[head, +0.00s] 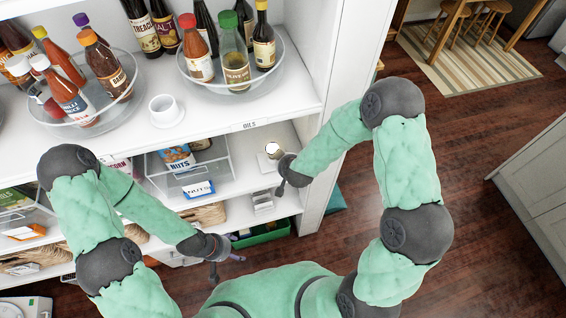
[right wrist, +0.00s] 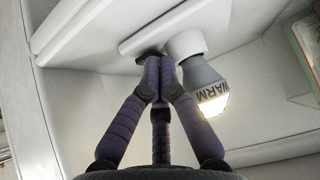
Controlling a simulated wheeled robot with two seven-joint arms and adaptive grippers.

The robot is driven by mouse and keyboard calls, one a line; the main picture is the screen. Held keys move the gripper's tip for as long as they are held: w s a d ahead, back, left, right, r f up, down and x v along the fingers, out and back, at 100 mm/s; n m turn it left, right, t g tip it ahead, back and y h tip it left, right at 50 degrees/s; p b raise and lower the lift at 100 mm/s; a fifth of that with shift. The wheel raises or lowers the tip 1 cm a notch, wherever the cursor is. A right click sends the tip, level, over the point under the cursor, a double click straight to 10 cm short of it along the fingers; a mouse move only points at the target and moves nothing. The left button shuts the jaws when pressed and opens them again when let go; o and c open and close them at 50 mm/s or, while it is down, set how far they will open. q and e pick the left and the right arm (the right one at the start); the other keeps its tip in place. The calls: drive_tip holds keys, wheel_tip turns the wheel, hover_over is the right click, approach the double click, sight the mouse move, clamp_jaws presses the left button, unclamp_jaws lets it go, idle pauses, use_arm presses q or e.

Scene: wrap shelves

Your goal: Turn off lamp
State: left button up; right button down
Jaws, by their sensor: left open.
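The lamp's lit bulb (right wrist: 208,88), marked WARM, sits in a white socket on a white base (right wrist: 165,28) in the right wrist view. In the head view the lamp (head: 273,149) is on the middle shelf, near its right end. My right gripper (head: 281,191) is just in front of it. In the wrist view its fingers (right wrist: 158,62) come together at a small dark part on the base, beside the socket. I cannot tell whether they touch it. My left gripper (head: 214,272) is open and empty, low in front of the lower shelves.
The white shelf unit (head: 300,92) holds glass trays of bottles and a white cup (head: 165,110) on top. A clear bin with a NUTS packet (head: 177,158) stands left of the lamp. Wooden floor (head: 480,240) is open to the right.

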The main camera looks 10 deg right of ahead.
drive_tip(key=shift+f+b, duration=0.35)
drive_tip(key=shift+b, duration=0.1)
use_arm(q)
drive_tip(key=shift+f, duration=0.65)
use_arm(e)
drive_tip(key=shift+r, duration=0.25)
drive_tip(key=shift+s, duration=0.1)
use_arm(q)
drive_tip(key=shift+f, duration=0.35)
use_arm(e)
drive_tip(key=shift+s+f, duration=0.4)
drive_tip(key=shift+s, duration=0.25)
use_arm(q)
drive_tip(key=shift+r, duration=0.1)
use_arm(e)
drive_tip(key=shift+r, duration=0.1)
